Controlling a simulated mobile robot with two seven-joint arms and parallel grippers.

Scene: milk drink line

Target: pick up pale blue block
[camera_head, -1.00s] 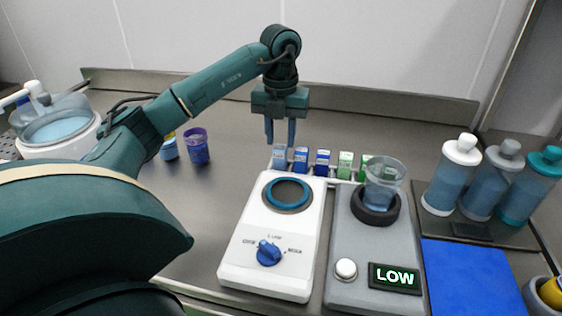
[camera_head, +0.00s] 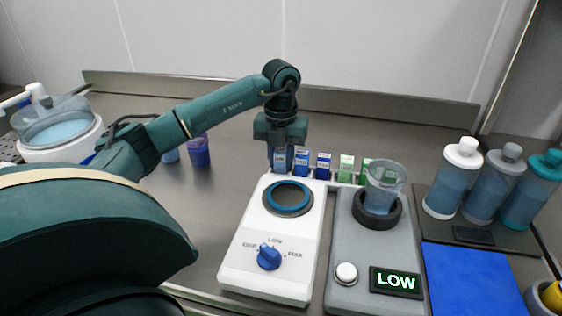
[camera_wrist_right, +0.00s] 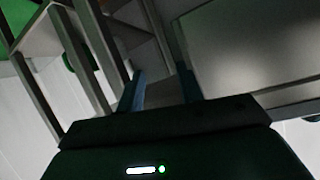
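The pale blue block (camera_head: 280,159) stands upright at the left end of a row of small blocks behind the white machine. My left gripper (camera_head: 281,158) points down over it, with one finger on each side of the block. I cannot tell whether the fingers press on it or stand slightly apart from it. My right gripper (camera_wrist_right: 160,88) shows in the right wrist view, with its two fingers apart and nothing between them.
A dark blue block (camera_head: 301,163) stands close to the right, then another blue one and green ones. The white dial machine (camera_head: 235,265) is just in front. A clear cup (camera_head: 385,175) sits on the grey machine (camera_head: 345,230). A purple cup (camera_head: 199,152) is left.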

